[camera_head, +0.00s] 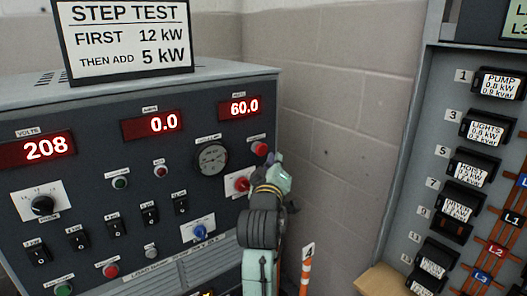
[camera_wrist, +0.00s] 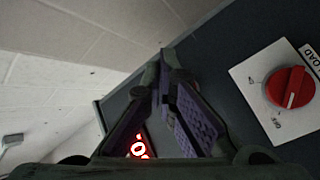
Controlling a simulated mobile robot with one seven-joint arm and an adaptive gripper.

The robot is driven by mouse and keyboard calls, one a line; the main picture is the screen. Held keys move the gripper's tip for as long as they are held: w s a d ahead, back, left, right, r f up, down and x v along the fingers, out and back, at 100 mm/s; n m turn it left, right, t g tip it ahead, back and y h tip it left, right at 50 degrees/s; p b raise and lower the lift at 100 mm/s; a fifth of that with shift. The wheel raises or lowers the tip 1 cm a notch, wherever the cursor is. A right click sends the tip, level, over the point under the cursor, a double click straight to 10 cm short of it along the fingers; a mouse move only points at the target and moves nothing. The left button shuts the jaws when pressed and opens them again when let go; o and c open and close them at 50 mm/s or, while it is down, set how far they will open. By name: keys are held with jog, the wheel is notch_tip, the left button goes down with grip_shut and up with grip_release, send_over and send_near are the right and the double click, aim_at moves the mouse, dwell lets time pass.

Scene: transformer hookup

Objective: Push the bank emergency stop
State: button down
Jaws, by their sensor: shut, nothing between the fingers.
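The load bank panel (camera_head: 100,200) stands at the left with a red mushroom button (camera_head: 261,148) at its upper right edge. The small label above this button is too blurred to read, so I cannot confirm that it is the emergency stop. My gripper (camera_head: 275,160) is shut and empty, just right of and slightly below that button. I cannot tell whether it touches. In the wrist view the gripper's fingertips (camera_wrist: 166,58) meet over the dark panel edge, and the button does not show there.
A red rotary knob (camera_head: 241,184) on a white plate sits below the button; the knob also shows in the wrist view (camera_wrist: 290,88). Another red button (camera_head: 111,270) is lower left. A breaker panel (camera_head: 405,180) stands right. A block wall (camera_head: 340,110) is behind.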

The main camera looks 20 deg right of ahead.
jog(key=shift+s+d, duration=0.3)
jog(key=shift+s, duration=0.5)
jog(key=shift+s+d, duration=0.25)
jog(key=shift+s, duration=0.5)
jog(key=shift+s+d, duration=0.3)
jog(key=shift+s, duration=0.5)
